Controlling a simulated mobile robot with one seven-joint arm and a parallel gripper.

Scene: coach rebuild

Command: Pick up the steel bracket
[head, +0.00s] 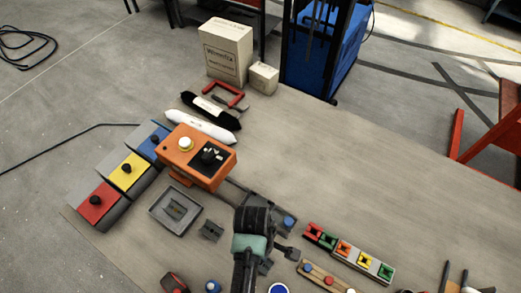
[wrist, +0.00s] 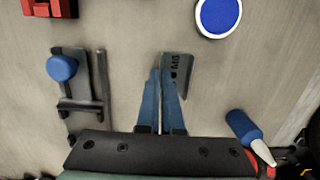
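The steel bracket (wrist: 181,72) is a small grey metal piece with dark lettering and dark spots on its face. It shows in the wrist view at the fingertips, mostly to the right of them. My gripper (wrist: 160,75) has two blue fingers close together with a thin gap between them. They appear shut on the bracket's thin left edge, which the fingers partly hide. I cannot tell whether the bracket is clear of the table. In the head view my wrist hides the fingertips, and a dark grey piece (head: 287,253) shows just right of it.
A clamp with a blue knob (wrist: 62,68) lies left of the fingers. A blue round dish (wrist: 218,16) and a blue bottle (wrist: 243,126) lie right. An orange control box (head: 198,160), grey tray (head: 158,216) and coloured blocks (head: 343,248) stand around. The table's upper right is clear.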

